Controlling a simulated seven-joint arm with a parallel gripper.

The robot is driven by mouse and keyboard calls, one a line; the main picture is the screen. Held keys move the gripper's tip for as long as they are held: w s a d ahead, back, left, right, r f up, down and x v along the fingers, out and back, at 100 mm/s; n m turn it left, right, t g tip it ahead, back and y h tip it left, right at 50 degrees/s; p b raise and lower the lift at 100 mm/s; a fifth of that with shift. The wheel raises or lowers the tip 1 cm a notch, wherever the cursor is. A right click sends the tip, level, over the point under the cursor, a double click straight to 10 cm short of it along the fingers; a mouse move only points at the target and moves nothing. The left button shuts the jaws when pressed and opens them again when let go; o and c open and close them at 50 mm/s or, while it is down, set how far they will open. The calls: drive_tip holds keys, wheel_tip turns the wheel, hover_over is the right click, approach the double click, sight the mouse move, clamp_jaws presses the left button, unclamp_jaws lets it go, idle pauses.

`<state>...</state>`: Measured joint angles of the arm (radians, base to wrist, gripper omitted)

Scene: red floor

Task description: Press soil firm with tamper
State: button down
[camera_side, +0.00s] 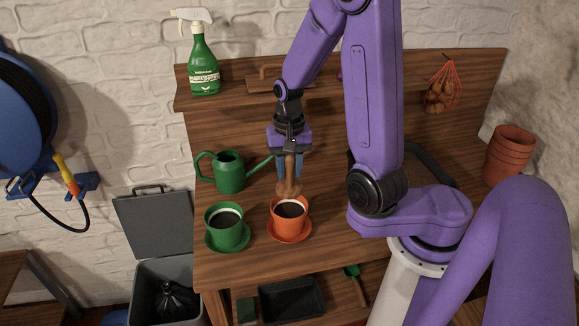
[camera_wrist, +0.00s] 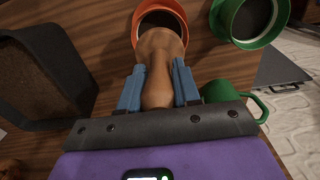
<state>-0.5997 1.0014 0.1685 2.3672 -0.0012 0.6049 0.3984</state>
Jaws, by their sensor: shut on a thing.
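My gripper (camera_side: 290,174) is shut on the handle of a wooden tamper (camera_side: 288,188), which hangs roughly upright, foot down. In the wrist view the tamper (camera_wrist: 160,62) sits between the blue fingers. An orange pot (camera_side: 290,228) holds dark soil and stands on an orange saucer. The tamper's foot is just behind or over the pot's back rim in the side view; I cannot tell whether they touch. In the wrist view the foot overlaps part of the orange pot (camera_wrist: 172,8). A green pot (camera_side: 224,235) with dark soil stands to its left on a green saucer.
A green watering can (camera_side: 229,172) stands left of my gripper, its spout reaching toward it. A green spray bottle (camera_side: 204,68) stands on the back shelf. Stacked terracotta pots (camera_side: 509,155) stand at the right. A dark-rimmed object (camera_wrist: 45,75) lies beside the gripper in the wrist view.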

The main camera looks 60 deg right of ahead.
sight(289, 189)
drive_tip(key=shift+f, duration=3.5)
drive_tip(key=shift+f, duration=0.55)
drive_tip(key=shift+r, duration=0.15)
drive_tip(key=shift+r, duration=4.4)
